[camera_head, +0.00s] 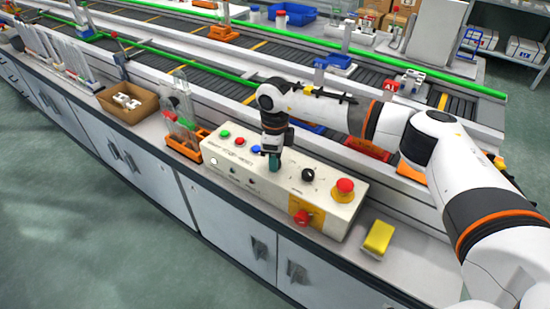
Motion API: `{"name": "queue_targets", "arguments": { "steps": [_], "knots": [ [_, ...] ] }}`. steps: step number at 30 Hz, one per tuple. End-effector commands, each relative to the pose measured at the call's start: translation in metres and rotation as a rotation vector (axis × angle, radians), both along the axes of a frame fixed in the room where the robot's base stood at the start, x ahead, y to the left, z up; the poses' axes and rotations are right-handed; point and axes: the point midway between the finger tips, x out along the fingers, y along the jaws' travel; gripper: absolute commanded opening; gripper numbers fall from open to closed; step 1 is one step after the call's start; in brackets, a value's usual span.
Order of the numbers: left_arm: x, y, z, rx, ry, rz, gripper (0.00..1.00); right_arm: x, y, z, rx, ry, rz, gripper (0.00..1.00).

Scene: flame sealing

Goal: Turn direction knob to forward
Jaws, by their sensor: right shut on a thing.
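A cream control box (225,160) stands on the long counter, with buttons and knobs on its sloped top. A black knob (308,174) shows uncovered right of the middle. My right gripper (274,166) points down onto the top of the box, left of that black knob. It is shut on a knob there, which the fingers mostly hide. The knob's setting and the small labels cannot be read. My left gripper is not in view.
Green, red and blue buttons lie left of my gripper. A red emergency button (344,187) and a red switch on yellow (302,217) are on the right. Conveyors (200,91) run behind.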

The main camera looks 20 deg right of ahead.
Motion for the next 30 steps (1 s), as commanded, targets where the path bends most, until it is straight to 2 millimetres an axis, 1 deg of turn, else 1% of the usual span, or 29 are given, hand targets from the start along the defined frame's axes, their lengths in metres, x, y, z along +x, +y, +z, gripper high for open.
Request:
{"name": "queue_targets", "arguments": {
  "steps": [5,6,8,9,10,18,21,23,25,30],
  "knots": [
    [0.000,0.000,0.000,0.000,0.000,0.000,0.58,0.001,0.000,0.001,-0.001,-0.003,0.001,0.08],
    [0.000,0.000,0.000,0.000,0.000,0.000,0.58,0.001,0.000,0.001,-0.001,-0.003,0.001,0.32],
    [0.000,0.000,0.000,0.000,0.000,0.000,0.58,0.001,0.000,0.001,-0.001,-0.003,0.000,0.42],
    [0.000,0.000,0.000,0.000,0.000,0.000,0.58,0.001,0.000,0.001,0.000,-0.002,0.000,0.48],
    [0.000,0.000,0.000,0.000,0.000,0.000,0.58,0.001,0.000,0.001,0.000,-0.002,0.000,0.52],
    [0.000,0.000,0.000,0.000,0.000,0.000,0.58,0.000,0.000,0.001,0.000,-0.001,-0.001,0.52],
    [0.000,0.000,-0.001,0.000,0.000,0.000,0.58,0.001,0.000,0.006,-0.001,-0.003,-0.001,0.52],
    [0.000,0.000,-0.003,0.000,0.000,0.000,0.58,0.001,-0.001,0.013,-0.001,-0.004,-0.001,0.52],
    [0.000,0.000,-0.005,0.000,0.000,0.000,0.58,0.001,0.000,0.025,0.001,-0.005,-0.001,0.52],
    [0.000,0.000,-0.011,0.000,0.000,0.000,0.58,0.001,0.000,0.062,0.000,-0.006,-0.002,0.52]
  ]
}}
